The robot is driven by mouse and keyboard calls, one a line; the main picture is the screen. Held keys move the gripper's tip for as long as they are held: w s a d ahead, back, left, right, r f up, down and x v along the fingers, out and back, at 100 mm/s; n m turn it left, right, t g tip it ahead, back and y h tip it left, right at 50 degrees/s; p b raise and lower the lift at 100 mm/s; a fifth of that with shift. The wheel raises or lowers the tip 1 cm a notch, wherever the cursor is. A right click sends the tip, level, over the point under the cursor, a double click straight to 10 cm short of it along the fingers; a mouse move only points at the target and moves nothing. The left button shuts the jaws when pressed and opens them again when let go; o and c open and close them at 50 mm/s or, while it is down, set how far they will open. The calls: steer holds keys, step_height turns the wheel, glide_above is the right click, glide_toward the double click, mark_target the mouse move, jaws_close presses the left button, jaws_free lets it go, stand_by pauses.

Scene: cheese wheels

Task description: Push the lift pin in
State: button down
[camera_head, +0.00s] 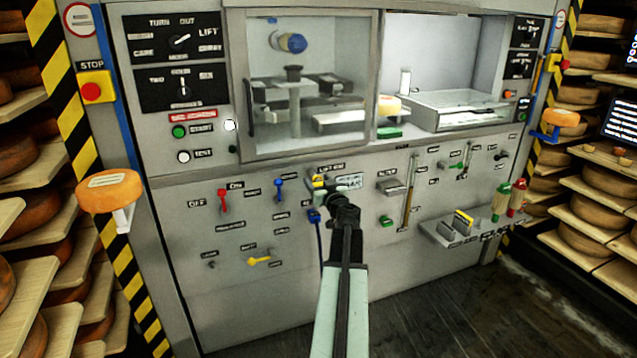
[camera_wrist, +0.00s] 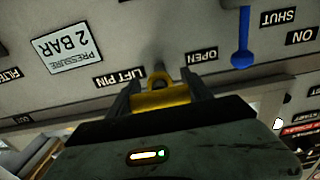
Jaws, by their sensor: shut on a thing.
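In the head view a bit of yellow (camera_head: 319,182) shows at the panel beside my gripper (camera_head: 328,188), just under the "LIFT PIN" label. How deep the pin sits in the panel I cannot tell.
A blue lever (camera_wrist: 242,40) stands close by the pin in the wrist view.

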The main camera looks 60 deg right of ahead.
mark_target(314, 177)
steer(key=x, duration=0.3)
steer(key=shift+w, duration=0.2)
steer(key=shift+c, duration=2.2)
jaws_free()
steer(key=shift+s, duration=0.1)
steer(key=v, duration=0.7)
steer(key=shift+s+a, duration=0.25)
steer(key=shift+s, duration=0.05)
